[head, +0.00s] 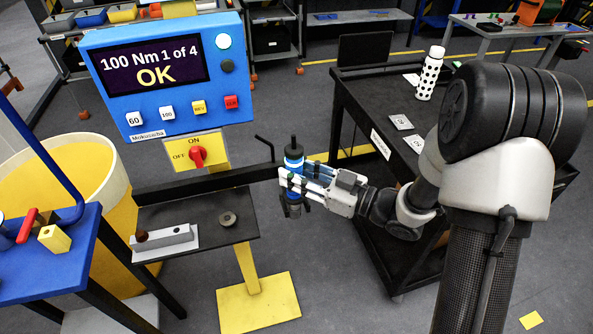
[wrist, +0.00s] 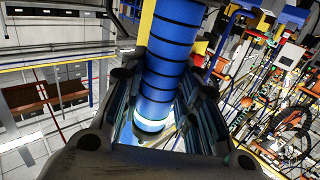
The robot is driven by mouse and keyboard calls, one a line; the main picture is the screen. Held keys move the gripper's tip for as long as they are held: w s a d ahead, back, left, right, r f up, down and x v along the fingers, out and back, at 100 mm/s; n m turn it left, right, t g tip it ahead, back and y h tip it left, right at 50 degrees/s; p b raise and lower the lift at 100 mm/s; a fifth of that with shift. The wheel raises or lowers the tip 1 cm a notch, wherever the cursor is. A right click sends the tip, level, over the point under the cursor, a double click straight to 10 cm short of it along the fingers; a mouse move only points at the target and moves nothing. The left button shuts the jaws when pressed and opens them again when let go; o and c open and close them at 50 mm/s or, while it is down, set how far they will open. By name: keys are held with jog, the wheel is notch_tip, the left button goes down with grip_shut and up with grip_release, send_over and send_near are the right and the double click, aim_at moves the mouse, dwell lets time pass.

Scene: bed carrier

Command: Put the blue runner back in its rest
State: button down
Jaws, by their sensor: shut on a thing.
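The blue runner (head: 294,165) is an upright dark tool with a blue band in the head view. In the wrist view it is a blue cylinder (wrist: 168,65) with dark rings and a pale glowing ring at its lower end. My gripper (head: 297,184) is shut around it, with fingers on both sides, and holds it in front of the black stand's right edge. A dark horizontal bar (head: 215,180) reaches toward the runner from the left; I cannot tell whether they touch. I cannot tell for sure which part is the rest. A grey block (head: 167,243) with a dark recess lies on the black stand.
A blue control box (head: 160,75) reads "100 Nm 1 of 4 OK" above a yellow switch plate (head: 190,152). The black stand (head: 205,252) also holds a small round part (head: 228,219). A black cart (head: 365,100) with a dotted bottle (head: 429,75) stands behind my arm.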

jog(key=shift+f, duration=0.35)
jog(key=c, duration=1.5)
grip_release()
jog(key=o, duration=0.4)
jog(key=shift+f, duration=0.1)
jog(key=v, duration=1.2)
